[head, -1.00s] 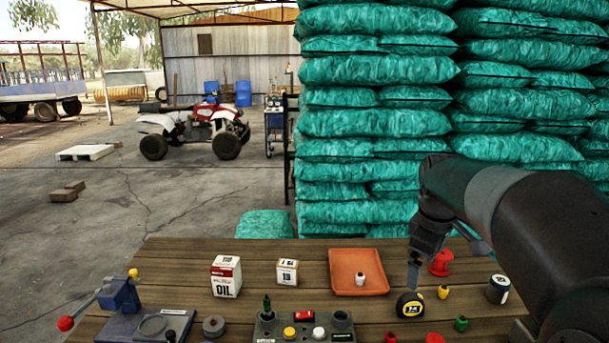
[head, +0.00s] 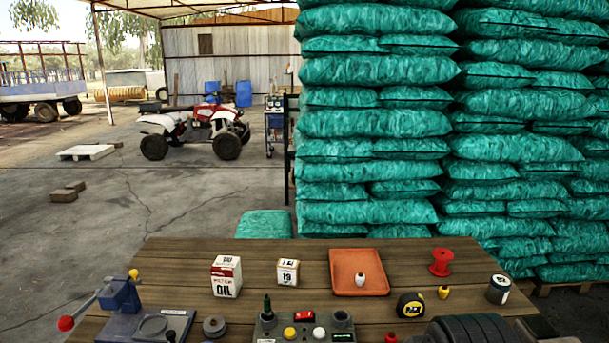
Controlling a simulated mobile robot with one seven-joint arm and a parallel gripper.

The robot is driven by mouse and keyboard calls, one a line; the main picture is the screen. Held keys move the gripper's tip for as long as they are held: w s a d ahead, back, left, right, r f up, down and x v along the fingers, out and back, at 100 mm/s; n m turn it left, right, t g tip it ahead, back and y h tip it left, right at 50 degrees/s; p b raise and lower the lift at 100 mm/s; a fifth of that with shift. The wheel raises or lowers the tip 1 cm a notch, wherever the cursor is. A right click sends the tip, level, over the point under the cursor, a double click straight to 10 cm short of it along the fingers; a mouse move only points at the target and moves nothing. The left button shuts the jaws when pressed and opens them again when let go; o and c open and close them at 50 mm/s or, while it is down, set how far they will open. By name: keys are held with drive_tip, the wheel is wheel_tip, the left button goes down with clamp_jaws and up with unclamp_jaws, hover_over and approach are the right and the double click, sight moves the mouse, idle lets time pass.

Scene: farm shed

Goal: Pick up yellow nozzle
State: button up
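The yellow nozzle (head: 443,292) stands on the wooden table on the right side of the head view. It is small, with a dark base, and stands just right of the black and yellow tape measure (head: 410,304), apart from it. Nothing covers it. My gripper is out of view.
A white nozzle (head: 360,280) stands on an orange tray (head: 344,256). A red nozzle (head: 390,338) is at the front edge. A red spool (head: 441,262) and a dark can (head: 498,289) stand behind and right of the yellow nozzle. Boxes and a control box (head: 265,328) are left.

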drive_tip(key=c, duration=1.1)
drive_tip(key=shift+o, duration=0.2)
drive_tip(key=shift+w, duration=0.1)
